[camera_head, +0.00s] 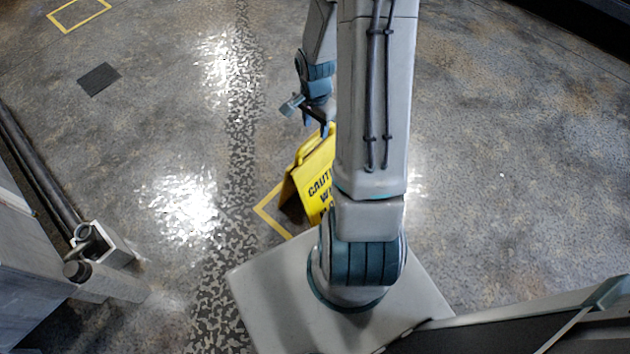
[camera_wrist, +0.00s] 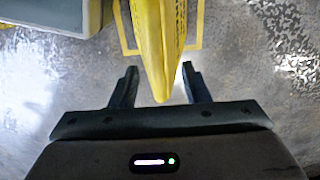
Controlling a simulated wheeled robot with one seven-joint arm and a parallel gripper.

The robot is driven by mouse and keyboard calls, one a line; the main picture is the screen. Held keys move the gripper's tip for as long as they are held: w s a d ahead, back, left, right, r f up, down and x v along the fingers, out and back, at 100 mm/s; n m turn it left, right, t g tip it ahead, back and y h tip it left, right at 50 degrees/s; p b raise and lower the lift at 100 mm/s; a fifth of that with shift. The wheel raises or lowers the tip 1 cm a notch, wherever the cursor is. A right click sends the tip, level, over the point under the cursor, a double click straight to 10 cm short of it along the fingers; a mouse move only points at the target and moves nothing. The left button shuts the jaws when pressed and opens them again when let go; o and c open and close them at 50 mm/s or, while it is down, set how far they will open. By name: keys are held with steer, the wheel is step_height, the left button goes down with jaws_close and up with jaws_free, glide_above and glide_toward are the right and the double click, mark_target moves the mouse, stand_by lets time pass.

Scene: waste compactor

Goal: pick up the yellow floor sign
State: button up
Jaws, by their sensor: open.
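The yellow floor sign (camera_head: 319,182) stands upright on the floor, with black "CAUTION" lettering on its face. My arm hides its right part in the head view. My gripper (camera_head: 314,128) is above the sign's top edge in that view. In the wrist view, my gripper (camera_wrist: 158,88) is open, and the end of the sign (camera_wrist: 159,50) reaches between its two fingers. Gaps show between the sign and both fingers; the right gap looks narrower. I cannot tell how deep the sign sits between them.
A yellow square outline (camera_head: 268,212) is marked on the floor around the sign. A dark flat patch (camera_head: 99,79) and another yellow outline (camera_head: 79,13) lie at upper left. A rail with a grey bracket (camera_head: 103,245) stands at left. The floor to the right is clear.

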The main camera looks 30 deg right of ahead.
mark_target(315, 134)
steer(key=f, duration=0.1)
steer(key=f+b, duration=0.1)
steer(key=f, duration=0.1)
steer(key=f+b, duration=0.1)
steer(key=f, duration=0.1)
steer(key=shift+s+a, duration=0.15)
steer(key=shift+s, duration=0.1)
steer(key=shift+r, duration=0.1)
jaws_close()
stand_by(1.0)
